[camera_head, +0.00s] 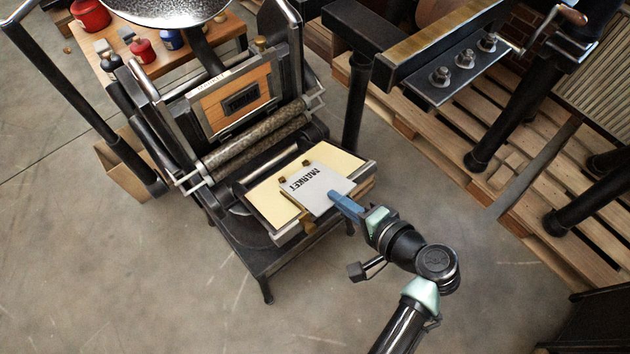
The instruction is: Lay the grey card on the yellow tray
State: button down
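The grey card (317,188), printed with the word MARKET, is over the right part of the yellow tray (270,202) in the head view. The tray is the pale yellow bed on the front of the black hand press. My gripper (337,198) comes in from the lower right, and its blue fingers meet the card's right edge. The fingers look closed on that edge, with the card between them. I cannot tell whether the card touches the tray or is held just above it. Small brass pieces (307,162) show at the card's upper edge.
The press's rollers (258,138) and upright type frame (237,97) stand behind the tray. A wooden table with red tins (142,50) is at the upper left. Another black press (455,65) on pallets fills the upper right. The floor in front is clear.

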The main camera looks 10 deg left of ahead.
jog(key=shift+d+r, duration=0.1)
dwell(0.3)
jog(key=s+d+r+p, duration=0.3)
jog(key=d+r+p, duration=0.1)
jog(key=r+p, duration=0.1)
jog(key=shift+r+p, duration=0.3)
jog(key=shift+p, duration=0.35)
jog(key=shift+d, duration=0.1)
dwell(0.4)
